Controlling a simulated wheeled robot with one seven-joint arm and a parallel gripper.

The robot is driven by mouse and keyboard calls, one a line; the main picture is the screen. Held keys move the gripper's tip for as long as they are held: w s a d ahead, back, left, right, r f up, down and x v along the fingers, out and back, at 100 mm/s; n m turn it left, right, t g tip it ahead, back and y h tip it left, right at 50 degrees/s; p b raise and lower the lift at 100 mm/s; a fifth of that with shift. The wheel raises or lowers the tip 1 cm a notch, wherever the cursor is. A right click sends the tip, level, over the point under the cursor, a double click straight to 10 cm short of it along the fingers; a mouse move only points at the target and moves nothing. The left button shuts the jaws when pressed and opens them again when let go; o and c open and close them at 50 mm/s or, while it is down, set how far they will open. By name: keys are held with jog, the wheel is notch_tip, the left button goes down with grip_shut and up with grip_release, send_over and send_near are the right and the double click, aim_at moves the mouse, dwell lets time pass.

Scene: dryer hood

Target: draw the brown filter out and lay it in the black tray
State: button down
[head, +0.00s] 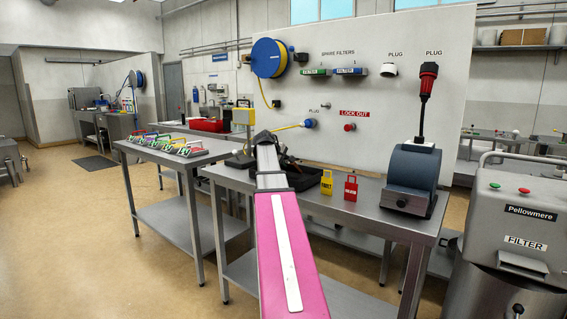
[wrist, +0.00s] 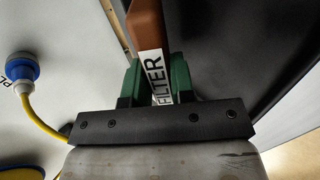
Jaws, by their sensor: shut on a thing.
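My gripper (wrist: 157,85) has its green finger pads shut on the brown filter (wrist: 147,24), on its part with the white FILTER label (wrist: 155,72). In the head view my arm reaches over the middle bench, and the arm hides the filter and most of the gripper. The black tray (head: 306,178) is on that bench, just right of the arm's end. A large dark surface (wrist: 225,50) lies right beside the filter in the wrist view; I cannot tell whether they touch.
A blue plug (head: 308,123) with a yellow cable is on the white panel (head: 350,100) behind; it also shows in the wrist view (wrist: 20,68). A yellow tag (head: 326,183), a red tag (head: 350,188) and a blue-grey machine (head: 411,172) stand right of the tray.

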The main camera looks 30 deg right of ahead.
jog(key=shift+f, duration=0.8)
jog(key=c, duration=0.9)
grip_release()
jog(key=v, duration=1.1)
jog(key=shift+f, duration=0.1)
